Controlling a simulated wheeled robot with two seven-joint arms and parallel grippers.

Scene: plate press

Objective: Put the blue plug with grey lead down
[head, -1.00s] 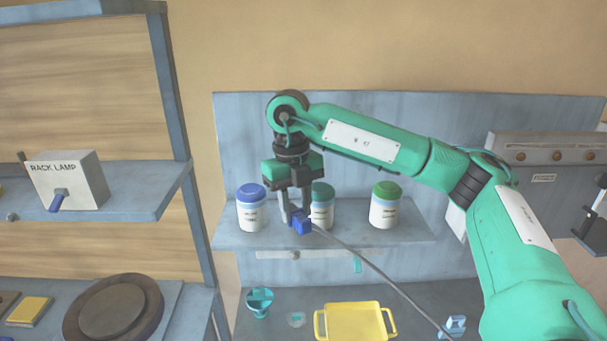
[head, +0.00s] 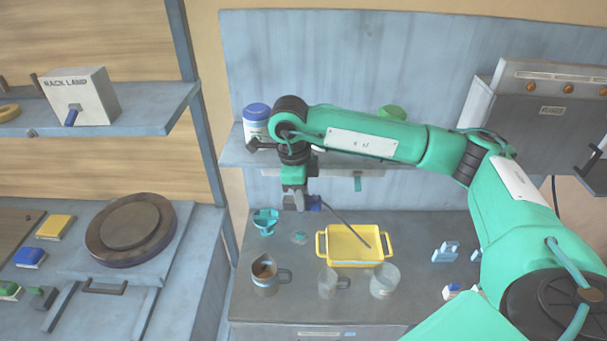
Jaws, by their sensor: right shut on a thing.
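My right gripper (head: 301,203) is shut on the blue plug (head: 316,203) and points down. It holds the plug in the air in front of the shelf, above the back part of the lower counter. The grey lead (head: 345,225) runs from the plug down to the right, and its visible end shows over the yellow tray (head: 352,263). I cannot tell whether the lead touches the tray. My left gripper is not in view.
Behind the arm, jars with blue (head: 256,124) and green (head: 391,113) lids stand on the shelf. A brown-filled jug (head: 265,279), a glass mug (head: 328,283) and a glass beaker (head: 384,281) stand in front of the tray. A teal funnel (head: 265,221) is at left.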

